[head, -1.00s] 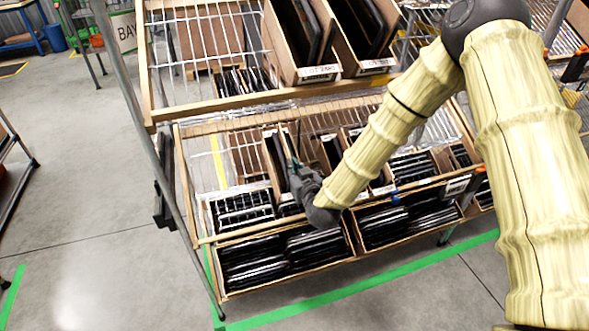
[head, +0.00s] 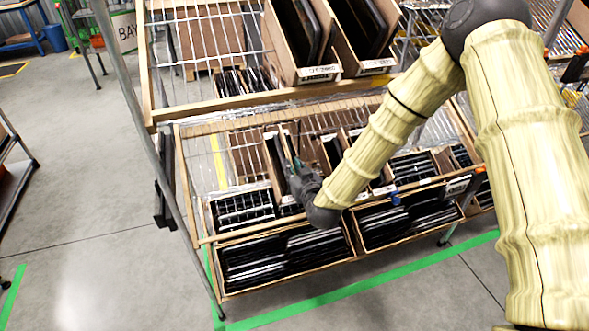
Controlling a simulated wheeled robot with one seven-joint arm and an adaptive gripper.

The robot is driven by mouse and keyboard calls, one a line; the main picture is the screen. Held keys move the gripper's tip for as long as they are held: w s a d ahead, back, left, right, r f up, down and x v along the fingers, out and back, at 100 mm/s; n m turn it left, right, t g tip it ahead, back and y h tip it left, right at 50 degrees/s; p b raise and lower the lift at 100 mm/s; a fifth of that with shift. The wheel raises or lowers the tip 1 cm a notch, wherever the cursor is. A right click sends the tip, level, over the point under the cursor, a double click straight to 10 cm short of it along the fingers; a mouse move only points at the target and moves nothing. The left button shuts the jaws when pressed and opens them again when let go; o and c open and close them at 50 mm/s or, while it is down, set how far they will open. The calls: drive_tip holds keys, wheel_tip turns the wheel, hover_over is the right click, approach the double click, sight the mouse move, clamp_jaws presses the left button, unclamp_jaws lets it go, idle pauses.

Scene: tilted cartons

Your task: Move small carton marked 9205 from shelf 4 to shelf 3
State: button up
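My gripper (head: 293,163) reaches into the middle shelf (head: 240,121) from the front, its fingers beside a narrow brown carton (head: 272,152) with dark contents. The fingers are small and dark against the dark contents, so I cannot tell whether they are open, shut or touching the carton. My wrist covers part of that row. No label reading 9205 is legible, so I cannot tell which carton carries it. I see no shelf numbers.
Two larger tilted cartons (head: 318,72) stand on the upper shelf (head: 235,103). Wide bins of dark items (head: 262,262) fill the lower level. More cartons (head: 412,166) stand right of my wrist. The middle shelf's left end (head: 199,178) has bare wire.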

drive_tip(key=shift+o, duration=0.4)
drive_tip(key=shift+f, duration=0.1)
drive_tip(key=shift+s+d, duration=0.2)
drive_tip(key=shift+s, duration=0.35)
drive_tip(key=v, duration=1.1)
drive_tip(key=s+d+f+m+g+h+p, duration=0.1)
drive_tip(key=s+d+f+g, duration=0.3)
drive_tip(key=s+f, duration=0.5)
drive_tip(key=s+d+f+m+g+h+p, duration=0.15)
drive_tip(key=s+d+f+g, duration=0.25)
drive_tip(key=s+f, duration=0.45)
drive_tip(key=s+d+f+g+h+p, duration=0.1)
drive_tip(key=s+d+f+g, duration=0.2)
drive_tip(key=s, duration=0.7)
drive_tip(key=s+d+f+m+g+h+p, duration=0.1)
drive_tip(key=s+d+f+g, duration=0.3)
drive_tip(key=s+d, duration=0.3)
drive_tip(key=s+f, duration=0.1)
drive_tip(key=s, duration=0.2)
drive_tip(key=shift+f, duration=0.15)
